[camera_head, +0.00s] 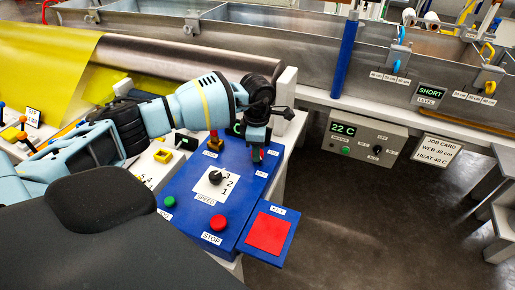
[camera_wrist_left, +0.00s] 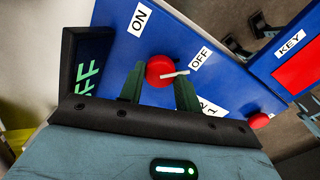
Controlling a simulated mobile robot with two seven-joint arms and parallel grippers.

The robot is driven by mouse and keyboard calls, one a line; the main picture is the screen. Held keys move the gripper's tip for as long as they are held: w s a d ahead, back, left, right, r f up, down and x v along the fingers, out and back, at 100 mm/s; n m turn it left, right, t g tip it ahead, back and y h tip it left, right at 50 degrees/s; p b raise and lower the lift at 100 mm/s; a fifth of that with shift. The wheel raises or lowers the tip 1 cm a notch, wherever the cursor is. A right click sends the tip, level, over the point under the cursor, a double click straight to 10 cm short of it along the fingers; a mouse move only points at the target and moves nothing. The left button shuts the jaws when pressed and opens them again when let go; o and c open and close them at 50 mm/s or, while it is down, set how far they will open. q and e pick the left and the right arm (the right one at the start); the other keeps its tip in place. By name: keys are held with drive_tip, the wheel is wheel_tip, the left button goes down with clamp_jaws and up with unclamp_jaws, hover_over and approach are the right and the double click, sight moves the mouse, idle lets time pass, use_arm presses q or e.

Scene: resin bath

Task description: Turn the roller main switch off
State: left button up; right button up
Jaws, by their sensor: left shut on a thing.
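The main switch is a round red knob (camera_wrist_left: 160,70) with a white pointer, on the blue control panel (camera_head: 180,188). In the left wrist view, the pointer points right, toward the side of the OFF label (camera_wrist_left: 201,58) and away from the ON label (camera_wrist_left: 139,20). My left gripper (camera_head: 257,142) is over the far right part of the panel. In the wrist view, its two fingers (camera_wrist_left: 158,88) stand on either side of the knob, shut on it. A display (camera_wrist_left: 88,72) beside the knob shows green letters ending in FF, partly hidden.
The panel also holds a speed dial (camera_head: 215,178), a green button (camera_head: 169,202) and a red stop button (camera_head: 218,223). A red pad (camera_head: 268,234) adjoins it. A large roller with yellow sheet (camera_head: 140,75) lies behind my left arm. Open floor is at right.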

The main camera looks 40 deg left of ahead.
use_arm(q)
drive_tip(key=shift+m, duration=0.3)
idle(0.4)
drive_tip(key=o, duration=1)
drive_tip(key=shift+c, duration=0.2)
drive_tip(key=shift+r, duration=0.1)
wheel_tip(320, 180, up, 8)
drive_tip(key=shift+f, duration=0.15)
